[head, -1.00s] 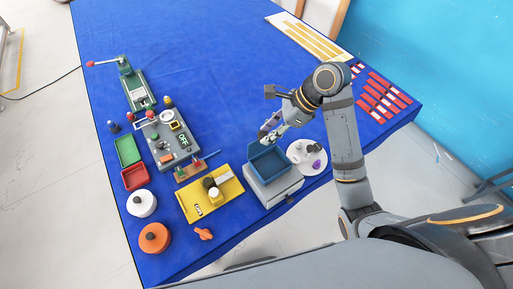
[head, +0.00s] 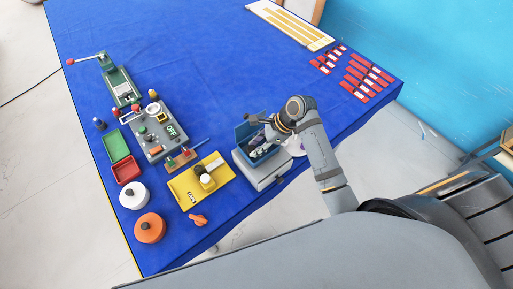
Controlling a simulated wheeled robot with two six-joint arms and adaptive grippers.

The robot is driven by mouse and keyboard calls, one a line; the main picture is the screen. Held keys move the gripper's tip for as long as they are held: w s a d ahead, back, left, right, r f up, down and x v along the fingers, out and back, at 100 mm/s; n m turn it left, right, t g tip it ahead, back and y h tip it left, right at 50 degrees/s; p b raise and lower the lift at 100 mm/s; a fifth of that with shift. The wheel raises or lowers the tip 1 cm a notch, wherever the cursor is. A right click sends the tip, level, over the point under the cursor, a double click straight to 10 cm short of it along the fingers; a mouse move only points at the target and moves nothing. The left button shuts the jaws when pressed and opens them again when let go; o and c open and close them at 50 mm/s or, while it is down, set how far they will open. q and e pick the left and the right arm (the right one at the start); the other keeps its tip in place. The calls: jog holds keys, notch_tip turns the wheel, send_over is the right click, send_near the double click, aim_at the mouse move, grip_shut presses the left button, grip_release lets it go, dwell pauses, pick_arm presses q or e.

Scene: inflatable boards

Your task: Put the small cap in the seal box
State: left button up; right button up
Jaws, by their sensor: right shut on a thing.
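The seal box appears to be the open blue box (head: 243,132), which sits on a grey block (head: 262,176) near the table's front edge. My right gripper (head: 258,152) reaches into its opening from the right, with the fingers at or below the rim. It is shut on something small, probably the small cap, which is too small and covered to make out. I cannot tell whether it touches the box floor. My left gripper is not in view.
A white round plate (head: 297,148) is mostly behind my right arm. A yellow tray (head: 185,188) stands left of the box, with a grey control panel (head: 157,141) beyond. Red strips (head: 367,77) lie at the back right. The middle of the blue table is clear.

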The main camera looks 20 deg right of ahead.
jog(key=shift+f, duration=0.8)
jog(key=shift+w+f, duration=0.1)
jog(key=shift+f, duration=0.4)
jog(key=o, duration=0.5)
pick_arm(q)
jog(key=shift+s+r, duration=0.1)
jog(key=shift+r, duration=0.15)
pick_arm(e)
jog(key=shift+d, duration=0.1)
